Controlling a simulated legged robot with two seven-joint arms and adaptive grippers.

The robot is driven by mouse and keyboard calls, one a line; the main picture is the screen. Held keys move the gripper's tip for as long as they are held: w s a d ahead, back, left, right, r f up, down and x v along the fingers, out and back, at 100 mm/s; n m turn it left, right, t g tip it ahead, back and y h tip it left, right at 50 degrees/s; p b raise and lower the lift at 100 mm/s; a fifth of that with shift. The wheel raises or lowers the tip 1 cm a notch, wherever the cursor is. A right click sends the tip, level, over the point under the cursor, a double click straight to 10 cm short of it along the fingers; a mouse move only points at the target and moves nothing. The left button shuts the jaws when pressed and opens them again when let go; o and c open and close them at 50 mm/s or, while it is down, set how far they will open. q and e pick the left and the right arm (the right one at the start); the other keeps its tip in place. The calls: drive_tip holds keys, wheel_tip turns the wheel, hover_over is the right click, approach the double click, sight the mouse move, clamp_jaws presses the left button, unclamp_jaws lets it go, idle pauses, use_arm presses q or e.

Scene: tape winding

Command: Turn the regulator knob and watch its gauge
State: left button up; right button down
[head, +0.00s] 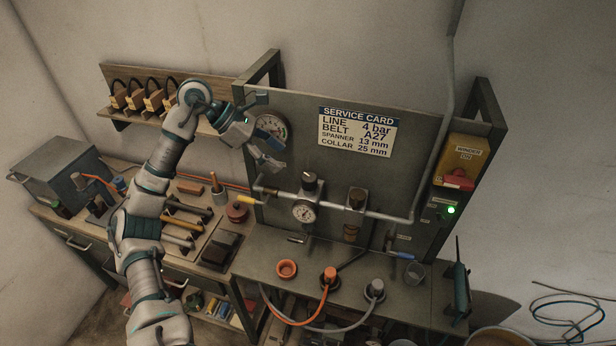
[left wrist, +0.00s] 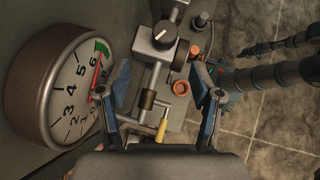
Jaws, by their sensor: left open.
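The regulator (head: 310,192) stands on the grey pipe, with a dark round knob (head: 309,179) on top and a small white dial gauge (head: 304,211) below. The knob also shows in the left wrist view (left wrist: 164,34), beyond the fingers, with a pale mark on its top. A large round gauge (head: 271,129) is on the panel. In the left wrist view this large gauge (left wrist: 68,88) shows a red needle pointing towards a green band. My left gripper (head: 268,163) is open and empty, in front of the panel, left of the knob and apart from it.
A yellow-handled valve (head: 246,199) is on the pipe's left end, below my left gripper. The pipe (head: 385,215) runs right and then up the panel. An orange ring (head: 287,269) and hose fittings are on the lower bench. A service card (head: 357,132) hangs on the panel.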

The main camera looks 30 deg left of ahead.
sight(307, 177)
use_arm(q)
drive_tip(key=x, duration=0.3)
drive_tip(key=d+r+x, duration=0.1)
drive_tip(key=x, duration=0.7)
drive_tip(key=shift+d+r, duration=0.15)
drive_tip(key=shift+d, duration=0.15)
drive_tip(key=shift+s+a, duration=0.15)
drive_tip(key=shift+a, duration=0.5)
drive_tip(key=shift+a+f, duration=0.2)
drive_tip(key=shift+a, duration=0.05)
drive_tip(key=shift+c, duration=0.9)
drive_tip(key=shift+a, duration=0.15)
drive_tip(key=c, duration=0.4)
drive_tip(key=shift+s, duration=0.1)
drive_tip(key=c, duration=0.4)
drive_tip(key=shift+s+d+r, duration=0.1)
drive_tip(key=shift+d, duration=0.2)
drive_tip(key=shift+c, duration=0.6)
drive_tip(key=shift+d, duration=0.2)
